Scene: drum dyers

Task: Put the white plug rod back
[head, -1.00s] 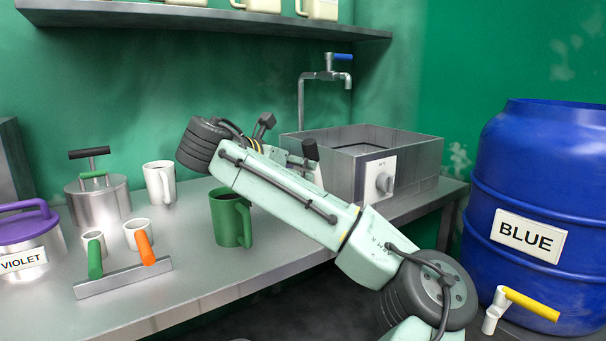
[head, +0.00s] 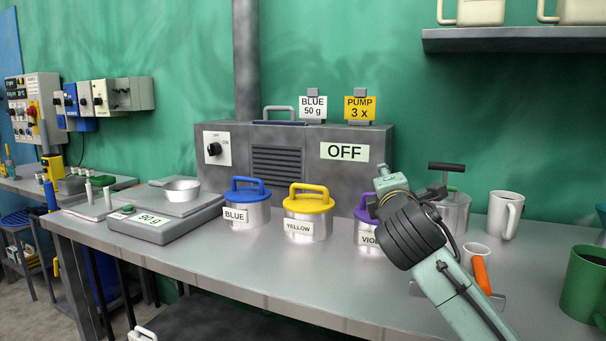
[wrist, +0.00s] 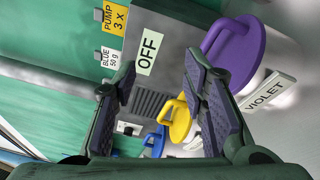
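My gripper (head: 388,182) is raised over the bench by the violet canister (head: 366,227), its fingers largely hidden behind my wrist in the head view. In the wrist view its two dark fingers (wrist: 162,105) are apart with nothing held between them. I cannot make out the white plug rod for certain. Two small pale upright pieces, a left one (head: 89,190) and a right one (head: 107,197), stand by the scale at the bench's left end. They are too small to identify.
A blue-lidded canister (head: 247,205) and a yellow-lidded canister (head: 308,215) stand before a grey box marked OFF (head: 357,151). A scale (head: 160,222) and a pan (head: 181,190) lie left. Mugs stand right, including a green mug (head: 585,285). The bench front is clear.

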